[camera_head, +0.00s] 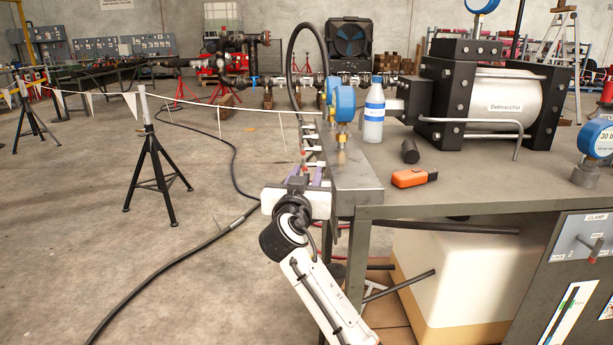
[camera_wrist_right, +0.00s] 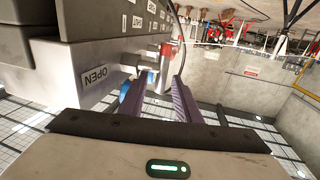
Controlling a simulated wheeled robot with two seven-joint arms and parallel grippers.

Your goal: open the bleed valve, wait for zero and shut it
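I cannot tell which is the bleed valve. A blue gauge (camera_head: 345,103) stands above the block; its dial reading cannot be made out. My right gripper (camera_head: 299,171) is at the near end of the valve row, its purple fingers apart. In the right wrist view, the fingers (camera_wrist_right: 160,92) are spread, with a small red and blue part (camera_wrist_right: 151,77) showing between them, apparently untouched. A plate marked OPEN (camera_wrist_right: 95,76) is beside them. My left gripper is not in view.
The bench (camera_head: 470,185) also carries a bottle (camera_head: 374,115), an orange tool (camera_head: 413,178), a black cylinder (camera_head: 410,151) and a large pump (camera_head: 490,95). A black hose (camera_head: 293,60) arches behind the valves. Open floor lies left, with a black stand (camera_head: 155,165).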

